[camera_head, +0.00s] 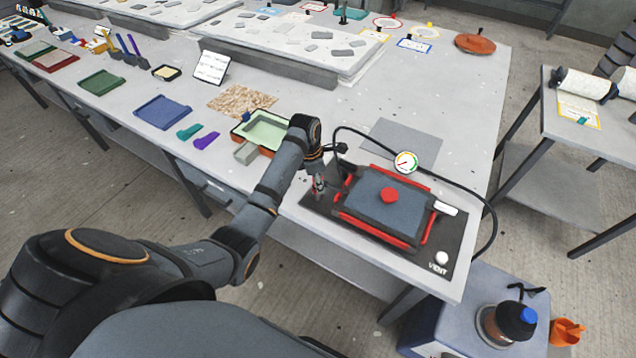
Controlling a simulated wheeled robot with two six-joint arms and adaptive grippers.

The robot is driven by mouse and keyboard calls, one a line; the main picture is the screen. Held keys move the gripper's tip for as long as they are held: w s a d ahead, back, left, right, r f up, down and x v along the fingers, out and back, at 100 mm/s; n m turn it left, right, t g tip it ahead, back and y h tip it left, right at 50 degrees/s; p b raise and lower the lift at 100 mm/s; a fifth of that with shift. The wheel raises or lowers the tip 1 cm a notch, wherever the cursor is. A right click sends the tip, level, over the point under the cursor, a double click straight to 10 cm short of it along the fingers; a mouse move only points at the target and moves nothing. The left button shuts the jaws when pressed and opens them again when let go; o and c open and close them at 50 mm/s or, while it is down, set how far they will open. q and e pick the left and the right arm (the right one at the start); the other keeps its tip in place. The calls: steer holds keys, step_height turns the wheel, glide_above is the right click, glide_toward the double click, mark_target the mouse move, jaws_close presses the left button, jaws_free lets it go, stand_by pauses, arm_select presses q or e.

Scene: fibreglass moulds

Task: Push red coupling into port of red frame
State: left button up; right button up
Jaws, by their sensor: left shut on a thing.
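The red frame (428,228) lies on a black mat near the table's front right corner, around a dark panel with a red round knob (389,195). My left gripper (319,188) points down just left of the frame, over the mat's left edge. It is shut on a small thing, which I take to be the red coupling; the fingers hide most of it. A black hose (437,150) arcs from beside my wrist over the frame to the right. The port is too small to make out, and I cannot tell whether the coupling touches it. My right gripper is out of view.
A round gauge (405,161) stands behind the frame, and a white handle (445,208) sticks out at its right. A white vent knob (441,257) is on the mat (400,256). A green tray (262,131) lies left of my arm.

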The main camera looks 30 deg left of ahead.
arm_select(q)
steer(key=shift+r, duration=0.4)
steer(key=s+d+r+p, duration=0.2)
steer(key=s+r+p, duration=0.1)
steer(key=s+r, duration=0.3)
steer(key=s+d+r+p, duration=0.3)
steer(key=s+r+p, duration=0.1)
steer(key=s+r, duration=0.2)
steer(key=shift+s+d+p, duration=0.3)
steer(key=shift+s+d, duration=0.05)
steer(key=shift+s, duration=0.05)
